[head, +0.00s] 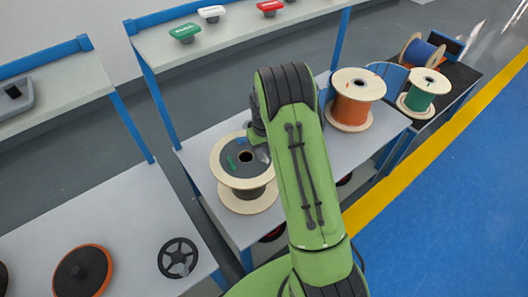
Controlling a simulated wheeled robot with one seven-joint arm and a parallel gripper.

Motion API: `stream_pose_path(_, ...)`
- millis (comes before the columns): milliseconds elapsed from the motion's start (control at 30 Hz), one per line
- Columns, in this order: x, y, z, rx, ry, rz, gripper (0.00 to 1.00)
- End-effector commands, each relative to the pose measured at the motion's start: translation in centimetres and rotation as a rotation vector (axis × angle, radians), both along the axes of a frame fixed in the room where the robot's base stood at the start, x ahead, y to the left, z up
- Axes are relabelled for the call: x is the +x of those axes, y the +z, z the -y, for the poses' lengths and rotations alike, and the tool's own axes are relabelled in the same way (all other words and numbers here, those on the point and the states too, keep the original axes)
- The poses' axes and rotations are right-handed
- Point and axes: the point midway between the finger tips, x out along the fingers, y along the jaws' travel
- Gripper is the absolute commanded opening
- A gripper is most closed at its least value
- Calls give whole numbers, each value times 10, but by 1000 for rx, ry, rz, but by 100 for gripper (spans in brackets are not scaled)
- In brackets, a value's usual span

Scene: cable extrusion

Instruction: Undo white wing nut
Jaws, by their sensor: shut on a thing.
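My gripper (263,153) is low over the right part of a wooden cable spool (230,178) on the grey table, beside my green arm. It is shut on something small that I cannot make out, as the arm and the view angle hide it. The spool has a dark top face with a central hole (246,157) and small green and blue marks. A white handle-like piece (211,13) sits on the upper shelf, between a green one (185,32) and a red one (270,7). I cannot tell whether it is the white wing nut.
An orange cable spool (354,98) stands right of my arm. A black handwheel (178,258) and an orange-rimmed disc (83,272) lie on the left table. Blue shelf posts (133,128) rise behind. The blue floor at right is clear.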

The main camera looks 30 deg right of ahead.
Motion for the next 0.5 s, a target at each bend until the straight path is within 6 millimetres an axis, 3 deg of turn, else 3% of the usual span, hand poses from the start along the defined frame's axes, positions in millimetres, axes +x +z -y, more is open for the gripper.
stream_pose_path(500, 1, 0, 0, -1, 490, 3, 0)
